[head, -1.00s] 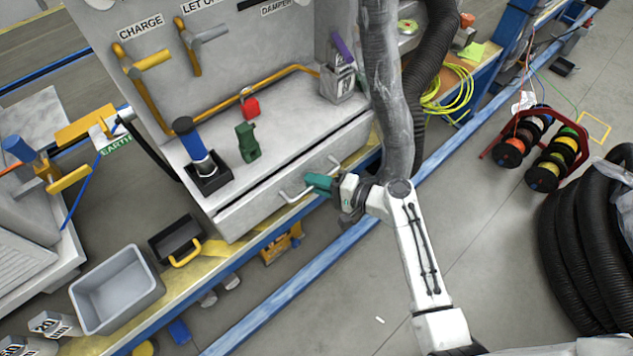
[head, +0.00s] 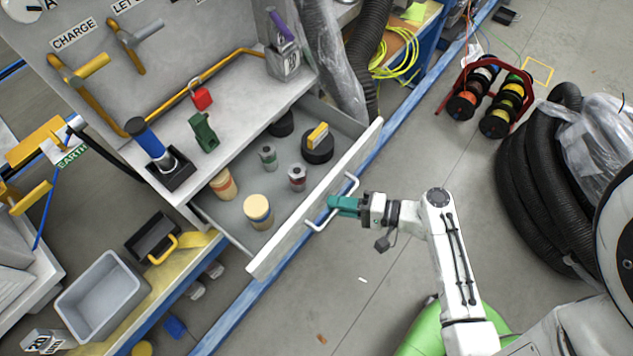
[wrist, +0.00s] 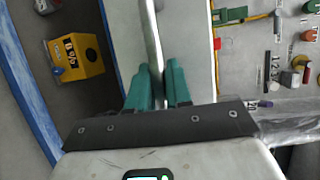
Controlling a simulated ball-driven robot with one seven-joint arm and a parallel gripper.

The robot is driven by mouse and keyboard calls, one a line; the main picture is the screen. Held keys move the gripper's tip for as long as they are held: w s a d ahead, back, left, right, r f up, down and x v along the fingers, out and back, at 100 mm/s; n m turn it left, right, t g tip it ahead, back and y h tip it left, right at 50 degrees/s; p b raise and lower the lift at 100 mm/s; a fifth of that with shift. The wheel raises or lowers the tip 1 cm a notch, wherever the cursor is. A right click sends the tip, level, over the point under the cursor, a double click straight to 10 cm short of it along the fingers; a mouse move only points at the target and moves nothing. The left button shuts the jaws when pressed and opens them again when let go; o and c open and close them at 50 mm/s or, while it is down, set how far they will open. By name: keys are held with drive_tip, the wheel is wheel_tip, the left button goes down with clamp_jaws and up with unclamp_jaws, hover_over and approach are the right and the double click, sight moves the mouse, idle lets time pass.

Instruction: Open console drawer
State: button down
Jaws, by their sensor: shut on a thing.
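The console drawer (head: 256,264) stands pulled well out from the grey console, and its inside shows in the head view. Its front carries a white bar handle (head: 351,184). My gripper (head: 334,204), with teal fingers, is at the handle and shut on it. In the wrist view the handle bar (wrist: 151,45) runs between the teal fingers (wrist: 158,72). Inside the drawer lie several things: cream-topped cylinders (head: 258,211), small grey cans (head: 297,177) and a black roll with a yellow piece (head: 318,145). The back of the drawer is hidden under the console top.
On the console top stand a blue-handled tool (head: 150,143), a green piece (head: 205,132) and a red padlock (head: 201,97). A grey bin (head: 101,298) is at lower left. Cable reels (head: 488,100) and black hoses (head: 545,165) lie to the right. The floor before the drawer is mostly clear.

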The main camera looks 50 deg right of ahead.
drive_tip(key=s, duration=0.6)
drive_tip(key=shift+s+p, duration=0.2)
drive_tip(key=shift+p, duration=0.2)
drive_tip(key=c, duration=1.4)
unclamp_jaws()
drive_tip(key=v, duration=1)
drive_tip(key=shift+s+d, duration=0.2)
drive_tip(key=shift+s, duration=0.15)
drive_tip(key=shift+r, duration=0.1)
